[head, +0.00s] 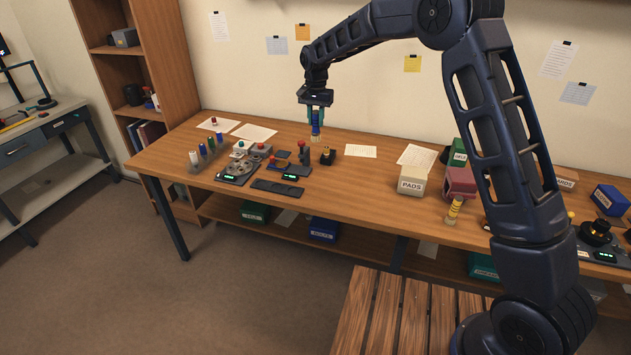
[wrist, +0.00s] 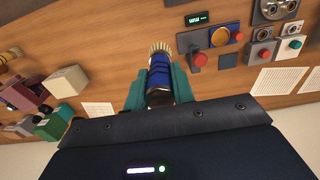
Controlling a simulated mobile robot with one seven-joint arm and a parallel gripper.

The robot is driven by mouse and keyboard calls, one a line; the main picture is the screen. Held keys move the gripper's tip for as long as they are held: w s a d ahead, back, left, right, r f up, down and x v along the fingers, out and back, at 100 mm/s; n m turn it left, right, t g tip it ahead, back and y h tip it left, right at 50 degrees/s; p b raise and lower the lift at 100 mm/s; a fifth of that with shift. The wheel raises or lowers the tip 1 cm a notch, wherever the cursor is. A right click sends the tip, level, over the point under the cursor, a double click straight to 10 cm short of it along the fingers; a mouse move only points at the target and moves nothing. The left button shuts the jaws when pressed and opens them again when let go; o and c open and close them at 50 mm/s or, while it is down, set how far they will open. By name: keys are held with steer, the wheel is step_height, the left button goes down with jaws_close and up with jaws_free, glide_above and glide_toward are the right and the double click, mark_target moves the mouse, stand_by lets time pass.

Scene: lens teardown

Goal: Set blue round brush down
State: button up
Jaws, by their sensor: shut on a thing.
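The blue round brush (wrist: 159,72) is in the jaws of my gripper (wrist: 161,85), with its pale bristle end pointing away from the palm in the wrist view. In the head view my gripper (head: 316,115) is above the back part of the wooden bench, and the blue brush (head: 316,130) hangs upright below it, bristles down. The teal fingers are shut on its sides. Whether the bristles touch the bench or are just above it, I cannot tell.
A paper (head: 361,151) and a PADS box (head: 412,180) lie to the right.

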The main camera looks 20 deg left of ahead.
mark_target(316, 137)
step_height(316, 137, down, 20)
steer(key=shift+r, duration=0.1)
stand_by(0.5)
steer(key=o, duration=1)
step_height(316, 137, up, 11)
steer(key=shift+a+r, duration=0.1)
steer(key=shift+r, duration=0.45)
